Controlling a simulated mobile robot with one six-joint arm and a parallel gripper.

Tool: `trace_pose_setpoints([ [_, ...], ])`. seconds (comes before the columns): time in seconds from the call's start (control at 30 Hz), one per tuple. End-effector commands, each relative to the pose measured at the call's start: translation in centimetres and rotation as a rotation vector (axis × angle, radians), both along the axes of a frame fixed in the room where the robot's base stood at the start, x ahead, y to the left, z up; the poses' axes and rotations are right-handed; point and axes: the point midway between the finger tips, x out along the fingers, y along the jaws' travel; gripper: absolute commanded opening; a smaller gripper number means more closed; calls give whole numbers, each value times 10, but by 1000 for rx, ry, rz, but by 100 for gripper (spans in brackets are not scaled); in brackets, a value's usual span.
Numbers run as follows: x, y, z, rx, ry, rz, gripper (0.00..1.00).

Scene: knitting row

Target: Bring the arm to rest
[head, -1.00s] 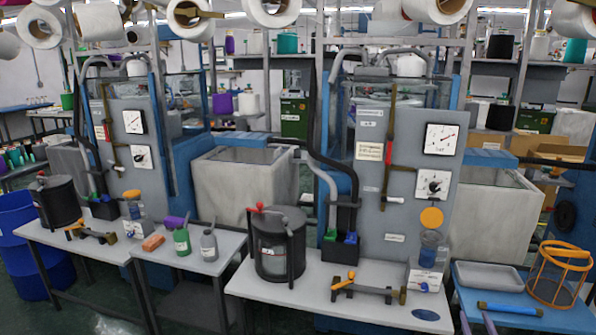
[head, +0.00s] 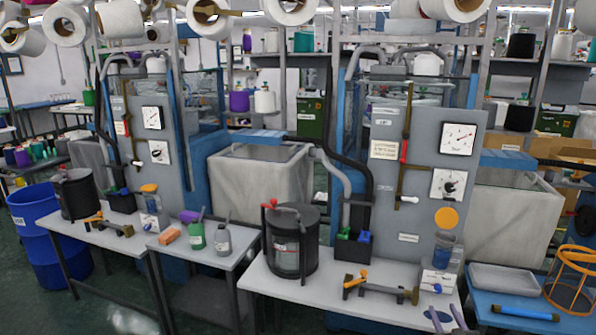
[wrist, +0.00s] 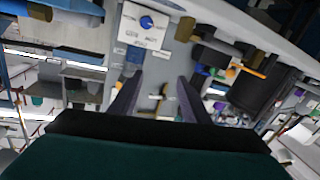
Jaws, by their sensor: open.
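My gripper (head: 448,314) shows only as two purple-grey fingertips at the bottom edge of the head view, in front of the right bench's edge. In the wrist view, the two fingers (wrist: 157,97) stand apart with nothing held between them. The wrist picture is strongly tilted. In it, a white box with a blue knob (wrist: 147,22) is ahead at the top and a black canister (wrist: 258,88) is at the right. The rest of my arm is out of the head view.
The right bench (head: 330,302) bears a black canister with a red handle (head: 290,240), a brass-and-orange fitting (head: 380,288) and the white box with a blue knob (head: 436,282). A blue table (head: 535,325) with an orange wire frame (head: 573,280) stands at the right. Grey machine panels rise behind.

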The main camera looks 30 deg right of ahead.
Motion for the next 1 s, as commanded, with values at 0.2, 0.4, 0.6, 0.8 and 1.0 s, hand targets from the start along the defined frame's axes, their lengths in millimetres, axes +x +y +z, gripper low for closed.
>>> trace_pose_setpoints([
  [0.2, 71, 46, -20, 21, 5, 118, 43],
  [0.4, 127, 92, -36, 45, 0, 213, 43],
  [0.6, 175, 139, -52, 80, -3, 291, 43],
  [0.8, 215, 186, -72, 121, 4, 345, 43],
  [1.0, 249, 233, -95, 164, 27, 383, 43],
])
